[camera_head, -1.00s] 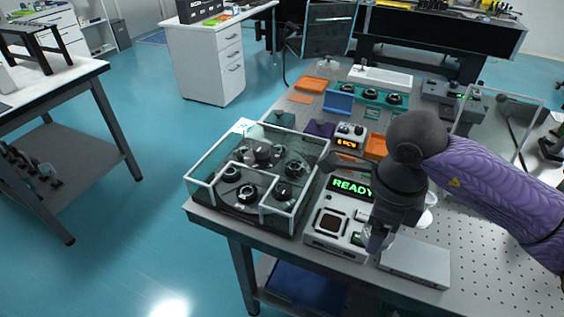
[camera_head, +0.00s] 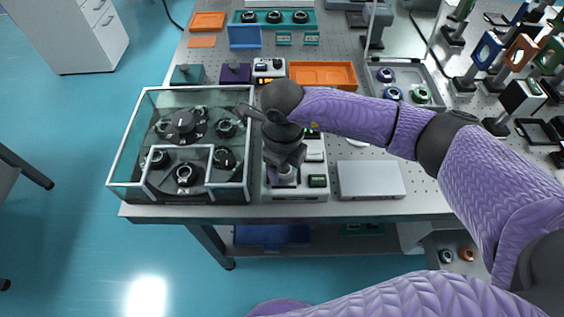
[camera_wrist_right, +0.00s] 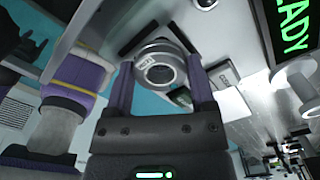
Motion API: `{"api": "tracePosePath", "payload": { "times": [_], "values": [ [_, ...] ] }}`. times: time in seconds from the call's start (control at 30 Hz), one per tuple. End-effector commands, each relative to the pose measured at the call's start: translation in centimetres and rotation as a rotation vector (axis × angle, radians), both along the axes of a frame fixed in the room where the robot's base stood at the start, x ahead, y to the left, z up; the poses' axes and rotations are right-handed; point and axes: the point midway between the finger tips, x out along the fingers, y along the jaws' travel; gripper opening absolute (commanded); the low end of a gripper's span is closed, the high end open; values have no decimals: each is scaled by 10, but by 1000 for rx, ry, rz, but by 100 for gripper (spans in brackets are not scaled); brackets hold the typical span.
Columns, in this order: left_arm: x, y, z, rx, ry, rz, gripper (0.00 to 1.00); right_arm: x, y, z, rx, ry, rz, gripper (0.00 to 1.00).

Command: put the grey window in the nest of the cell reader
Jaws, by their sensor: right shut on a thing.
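The grey window (camera_wrist_right: 160,70), a round ring with a dark centre and small lettering, is between the two fingers of my right gripper (camera_wrist_right: 162,85) in the right wrist view. In the head view my right gripper (camera_head: 285,178) points down over the front left of the white cell reader (camera_head: 297,194). The gripper hides the reader's nest there. Dark edges show around the window in the wrist view, but I cannot tell whether it touches the nest. The reader's green READY display (camera_wrist_right: 292,25) is lit. My left gripper is not in view.
A glass-walled case (camera_head: 112,180) with dark round fixtures stands close on the left of the reader. A flat grey box (camera_head: 371,180) is on its right. Behind are an orange tray (camera_head: 323,74) and a grey tray (camera_head: 436,103) with coloured rings. The table's front edge is near.

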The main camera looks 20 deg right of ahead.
Motion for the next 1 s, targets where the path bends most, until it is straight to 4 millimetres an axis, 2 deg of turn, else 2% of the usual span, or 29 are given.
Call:
{"api": "tracePosePath", "payload": {
  "times": [0.17, 0.2, 0.3, 0.33, 0.53, 0.63, 0.9, 1.0],
  "values": [
    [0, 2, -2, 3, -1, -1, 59, 0, 0, -3, 0, 0, 0, 13],
    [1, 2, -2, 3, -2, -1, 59, 0, 0, -3, 0, 0, 0, 75],
    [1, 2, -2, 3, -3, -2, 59, 0, 0, -2, 1, -1, 0, 96],
    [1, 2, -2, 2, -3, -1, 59, 0, 0, -2, 1, -1, 0, 100],
    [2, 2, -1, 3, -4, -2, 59, 0, 0, -1, 1, -1, 0, 100],
    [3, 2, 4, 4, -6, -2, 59, 1, 0, 11, 1, -4, 1, 100],
    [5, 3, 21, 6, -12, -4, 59, 1, 0, 87, 1, -7, 1, 100],
    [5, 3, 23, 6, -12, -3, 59, 1, 0, 107, 1, -4, 2, 100]
  ]
}}
